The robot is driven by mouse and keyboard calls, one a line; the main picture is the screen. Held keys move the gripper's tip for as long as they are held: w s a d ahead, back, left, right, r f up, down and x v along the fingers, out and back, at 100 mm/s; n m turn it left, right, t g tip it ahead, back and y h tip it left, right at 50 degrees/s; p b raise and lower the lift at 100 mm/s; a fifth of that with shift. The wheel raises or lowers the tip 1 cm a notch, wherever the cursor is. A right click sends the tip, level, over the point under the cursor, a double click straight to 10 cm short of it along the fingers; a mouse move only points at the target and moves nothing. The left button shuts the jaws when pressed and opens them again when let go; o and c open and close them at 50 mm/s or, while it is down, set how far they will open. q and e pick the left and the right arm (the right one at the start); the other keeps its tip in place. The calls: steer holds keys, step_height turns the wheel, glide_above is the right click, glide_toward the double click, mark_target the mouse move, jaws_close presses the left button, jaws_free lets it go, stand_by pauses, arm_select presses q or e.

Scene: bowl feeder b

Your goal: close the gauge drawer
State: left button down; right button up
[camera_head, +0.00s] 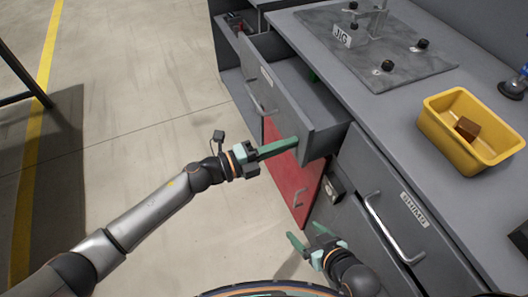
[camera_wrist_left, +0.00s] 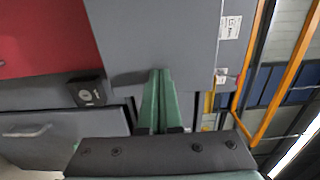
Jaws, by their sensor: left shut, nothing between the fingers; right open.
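The open drawer (camera_head: 283,103), taken here as the gauge drawer, is grey and sticks out from the bench. Its front carries a bar handle and a pale label too small to read. My left gripper (camera_head: 296,143) is shut and empty, its green fingertips at the near end of the drawer front, touching or almost touching it. In the left wrist view the shut fingers (camera_wrist_left: 158,72) point at a grey panel (camera_wrist_left: 150,35), probably the drawer front. My right gripper (camera_head: 305,236) is open and empty, low in front of the cabinet.
A closed drawer labelled SHIMS (camera_head: 385,195) is at the right. The bench top holds a JIG plate (camera_head: 375,60) with black knobs and a yellow bin (camera_head: 452,143) with a brown block. A red panel (camera_head: 288,180) is below the open drawer.

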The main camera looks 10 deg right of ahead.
mark_target(322, 131)
arm_select(q)
steer(key=b+x, duration=0.2)
steer(key=x, duration=0.6)
steer(key=shift+d+f, duration=0.1)
steer(key=shift+f, duration=0.05)
steer(key=shift+w+d, duration=0.15)
steer(key=shift+d, duration=0.45)
steer(key=shift+r, duration=0.2)
steer(key=shift+w+d+r, duration=0.1)
